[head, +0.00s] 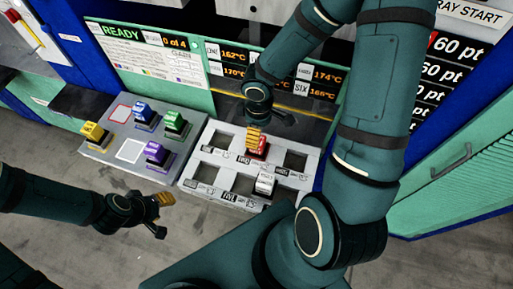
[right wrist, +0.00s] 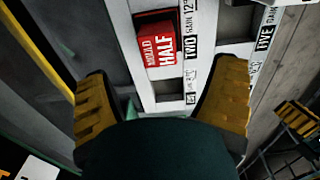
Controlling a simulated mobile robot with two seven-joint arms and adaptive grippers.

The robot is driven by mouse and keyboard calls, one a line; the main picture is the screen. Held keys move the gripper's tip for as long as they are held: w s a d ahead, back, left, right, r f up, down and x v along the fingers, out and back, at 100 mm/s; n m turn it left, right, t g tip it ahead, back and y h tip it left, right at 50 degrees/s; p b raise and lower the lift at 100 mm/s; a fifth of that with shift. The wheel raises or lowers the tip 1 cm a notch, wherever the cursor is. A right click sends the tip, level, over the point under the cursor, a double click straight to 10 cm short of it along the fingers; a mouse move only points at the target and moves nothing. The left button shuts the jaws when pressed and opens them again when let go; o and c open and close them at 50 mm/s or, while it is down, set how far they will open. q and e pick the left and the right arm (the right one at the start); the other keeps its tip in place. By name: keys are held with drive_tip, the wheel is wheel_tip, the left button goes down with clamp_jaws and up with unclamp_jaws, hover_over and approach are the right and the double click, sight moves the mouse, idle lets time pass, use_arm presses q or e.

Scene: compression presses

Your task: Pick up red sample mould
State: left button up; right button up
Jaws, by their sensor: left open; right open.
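The red sample mould (head: 262,152) sits in a back-row compartment of the white tray (head: 212,155). In the right wrist view the red mould (right wrist: 158,42), lettered "MOULD HALF", lies beyond the fingertips, up and slightly left of centre. My right gripper (head: 257,137) is over the red mould and hides part of it; its yellow fingers (right wrist: 163,78) are apart, with nothing between them. My left gripper (head: 163,214) is open and empty, in front of the grey tray and left of the white one. It also shows at the right edge of the right wrist view (right wrist: 298,118).
A white block (head: 266,184) stands in the white tray; other compartments are empty. The grey tray (head: 98,150) holds yellow (head: 94,132), blue (head: 142,112), green (head: 174,123) and purple (head: 157,153) blocks. The press panel (head: 150,70) rises behind. My right arm covers the right side.

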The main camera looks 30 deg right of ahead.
sight(260, 154)
wheel_tip(260, 154, down, 3)
drive_tip(key=shift+w+f+b, duration=0.1)
drive_tip(key=shift+b, duration=0.25)
drive_tip(key=shift+w+f+b, duration=0.1)
drive_tip(key=shift+f+b, duration=0.7)
drive_tip(key=shift+f, duration=2.25)
drive_tip(key=c, duration=1.4)
